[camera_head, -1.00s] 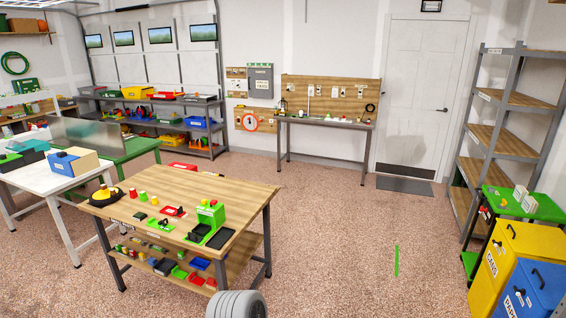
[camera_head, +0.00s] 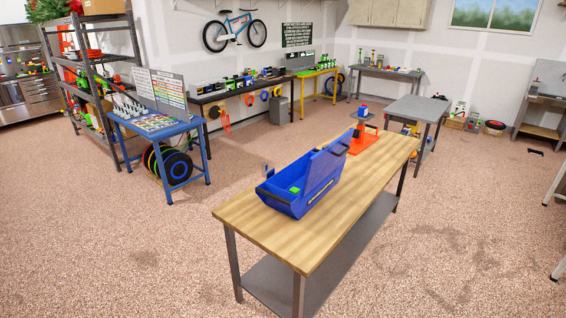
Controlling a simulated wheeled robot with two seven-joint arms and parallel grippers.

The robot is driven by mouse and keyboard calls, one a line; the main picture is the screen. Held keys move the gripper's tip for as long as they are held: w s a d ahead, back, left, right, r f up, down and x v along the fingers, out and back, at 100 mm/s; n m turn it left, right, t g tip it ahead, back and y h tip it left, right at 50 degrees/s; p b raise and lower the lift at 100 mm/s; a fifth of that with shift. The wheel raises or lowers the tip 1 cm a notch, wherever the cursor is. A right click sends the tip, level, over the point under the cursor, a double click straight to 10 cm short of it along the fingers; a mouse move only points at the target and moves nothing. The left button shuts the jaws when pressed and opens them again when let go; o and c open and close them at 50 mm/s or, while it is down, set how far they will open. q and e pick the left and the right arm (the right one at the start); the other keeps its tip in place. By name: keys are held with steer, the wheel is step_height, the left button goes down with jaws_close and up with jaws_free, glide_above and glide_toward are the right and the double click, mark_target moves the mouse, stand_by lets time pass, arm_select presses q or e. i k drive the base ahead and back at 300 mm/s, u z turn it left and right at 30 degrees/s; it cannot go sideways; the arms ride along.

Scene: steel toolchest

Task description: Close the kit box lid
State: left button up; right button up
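A blue kit box (camera_head: 290,203) stands on the near half of a wooden-topped workbench (camera_head: 262,232) in the head view. Its blue lid (camera_head: 325,168) is raised, standing up along the right side of the box, with a dark handle near its top. A green item (camera_head: 295,190) shows inside the open box. Neither of my grippers is in the head view.
An orange stand (camera_head: 362,141) sits at the bench's far end. Behind are a blue table (camera_head: 160,129) with a board, a long dark bench (camera_head: 245,89) and a grey table (camera_head: 416,107). The floor around the wooden bench is clear.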

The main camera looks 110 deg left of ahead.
mark_target(323, 164)
steer(key=u, duration=3.45)
steer(key=i, duration=1.65)
steer(key=k, duration=0.5)
steer(key=z, duration=0.85)
steer(key=i, duration=0.7)
steer(key=u, duration=1.85)
